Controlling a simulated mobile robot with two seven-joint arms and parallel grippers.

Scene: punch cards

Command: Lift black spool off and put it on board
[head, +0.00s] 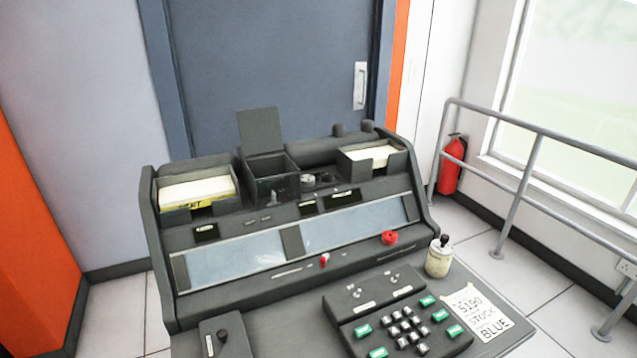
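A dark grey punch-card console (160,240) stands in the middle of the head view. I cannot tell for sure which part is the black spool. Small round parts (307,181) sit in front of the roller. The desk board (275,325) of the console is flat and dark, at the front. Neither of my grippers is in view.
A card tray (197,190) stands top left, an open-lidded box (272,185) mid, another card tray (370,157) right. The desk holds a keypad (405,325), a bottle (438,260) and a paper note (480,312). A grey railing (540,130) runs along the right.

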